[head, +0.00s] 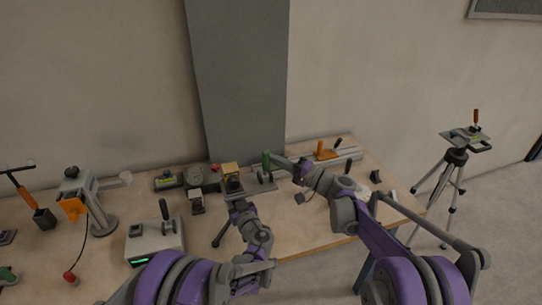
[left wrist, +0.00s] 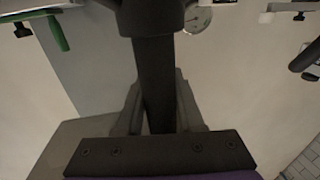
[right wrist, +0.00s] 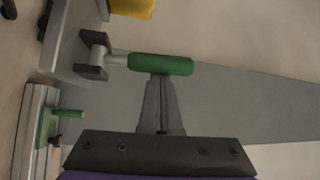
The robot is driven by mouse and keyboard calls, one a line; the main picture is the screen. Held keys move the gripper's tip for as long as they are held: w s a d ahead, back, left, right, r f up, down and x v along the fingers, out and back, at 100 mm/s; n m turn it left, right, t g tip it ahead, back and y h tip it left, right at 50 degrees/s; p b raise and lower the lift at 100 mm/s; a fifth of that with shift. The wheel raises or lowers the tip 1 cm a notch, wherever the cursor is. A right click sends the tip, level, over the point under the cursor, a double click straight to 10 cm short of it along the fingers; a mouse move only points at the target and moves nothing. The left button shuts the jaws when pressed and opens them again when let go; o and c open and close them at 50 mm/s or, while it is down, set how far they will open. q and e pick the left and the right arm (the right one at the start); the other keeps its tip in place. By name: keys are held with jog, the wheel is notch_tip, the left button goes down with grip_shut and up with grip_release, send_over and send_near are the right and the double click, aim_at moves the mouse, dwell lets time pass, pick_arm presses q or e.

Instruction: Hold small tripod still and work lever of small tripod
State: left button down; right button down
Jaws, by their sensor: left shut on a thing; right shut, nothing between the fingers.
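My right gripper (head: 274,160) is shut and empty at the lever. In the right wrist view, its fingertips (right wrist: 158,80) meet the green handle (right wrist: 160,64); contact is unclear.
A white box with a black lever (head: 154,240) stands left of the tripod. An orange-handled device (head: 326,150) lies behind my right arm. A larger tripod (head: 456,156) stands on the floor at right. Clear tabletop (head: 300,238) lies between my arms.

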jog(key=shift+s+d+f+y, duration=0.1)
jog(key=shift+s+y, duration=0.2)
jog(key=shift+s, duration=0.2)
jog(key=shift+s+d+f, duration=0.15)
jog(key=shift+s, duration=0.35)
pick_arm(q)
jog(key=shift+d, duration=0.1)
pick_arm(e)
jog(key=shift+s, duration=0.1)
jog(key=shift+w, duration=0.35)
jog(key=shift+w+r, duration=0.35)
jog(key=shift+w, duration=0.25)
jog(key=shift+w+r, duration=0.3)
jog(key=shift+w, duration=0.3)
pick_arm(q)
jog(key=shift+c, duration=2.2)
grip_release()
pick_arm(e)
jog(key=f+v, duration=0.1)
jog(key=v, duration=0.8)
jog(key=shift+w+d+f, duration=0.2)
jog(key=shift+w+d, duration=0.05)
jog(key=shift+w, duration=0.1)
